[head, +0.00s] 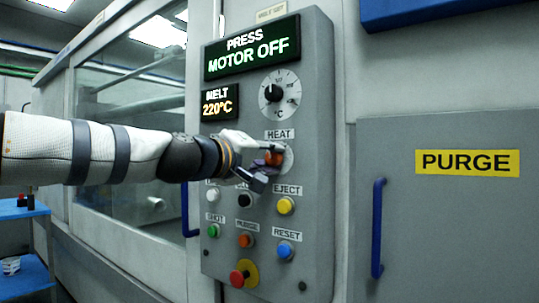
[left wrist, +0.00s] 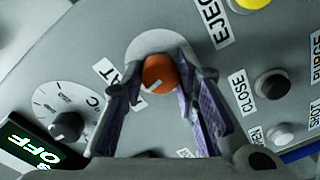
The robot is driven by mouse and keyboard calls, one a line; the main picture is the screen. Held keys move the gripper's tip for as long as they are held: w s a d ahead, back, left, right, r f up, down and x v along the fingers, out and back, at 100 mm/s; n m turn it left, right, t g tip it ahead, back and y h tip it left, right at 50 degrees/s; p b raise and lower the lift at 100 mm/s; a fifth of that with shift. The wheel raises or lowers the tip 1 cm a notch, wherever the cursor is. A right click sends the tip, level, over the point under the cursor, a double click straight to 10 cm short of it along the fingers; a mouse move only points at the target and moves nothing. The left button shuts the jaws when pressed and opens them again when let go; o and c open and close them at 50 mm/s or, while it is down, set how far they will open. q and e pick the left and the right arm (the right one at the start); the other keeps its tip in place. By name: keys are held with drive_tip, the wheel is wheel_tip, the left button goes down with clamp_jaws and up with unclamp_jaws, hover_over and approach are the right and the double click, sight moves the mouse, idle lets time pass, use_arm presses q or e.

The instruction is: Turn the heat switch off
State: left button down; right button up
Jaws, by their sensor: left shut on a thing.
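The heat switch is an orange-red knob (head: 274,157) on a pale round plate, under the HEAT label (head: 280,134) on the grey control panel. In the left wrist view the knob (left wrist: 160,73) sits between the fingertips, with a short white mark pointing down-left. The plate (left wrist: 160,40) is partly covered by the fingers. My left gripper (head: 267,163) is at the knob and shut on it, one finger on each side; it also shows in the left wrist view (left wrist: 170,78). My right gripper is out of view.
Below are the EJECT button (head: 286,205), the black CLOSE button (left wrist: 272,84), RESET (head: 285,250) and a red knob on yellow (head: 240,276). Above are a temperature dial (head: 279,92) and displays reading "MOTOR OFF" (head: 252,48) and "220°C" (head: 219,103). A blue handle (head: 377,228) stands right.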

use_arm(q)
drive_tip(key=shift+n, duration=2.2)
drive_tip(key=c, duration=1.2)
unclamp_jaws()
drive_tip(key=shift+c, duration=0.2)
drive_tip(key=v, duration=1.2)
